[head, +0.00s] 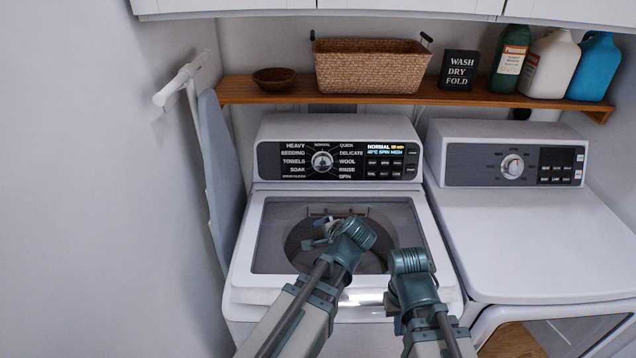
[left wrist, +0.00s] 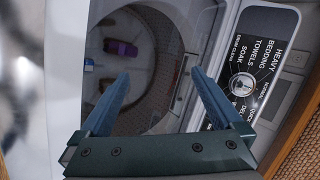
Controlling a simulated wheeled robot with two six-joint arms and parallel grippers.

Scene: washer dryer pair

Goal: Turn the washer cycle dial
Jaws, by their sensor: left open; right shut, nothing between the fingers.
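The washer (head: 250,293) stands in the middle with its glass lid down. Its cycle dial (head: 322,162) is a round silver knob on the black back panel, ringed by cycle names; the dial also shows in the left wrist view (left wrist: 243,87). My left gripper (head: 312,240) is over the glass lid, in front of the dial and apart from it. In the left wrist view its two blue fingers (left wrist: 158,75) are spread with nothing between them. My right gripper (head: 392,312) is low over the washer's front edge, shut and empty, partly hidden by its own wrist.
A dryer (head: 540,245) with its own dial (head: 512,166) stands right of the washer. A wooden shelf (head: 400,99) above holds a wicker basket (head: 368,68), a bowl, a sign and bottles. An ironing board (head: 222,180) leans at the left. A purple item (left wrist: 121,48) lies in the drum.

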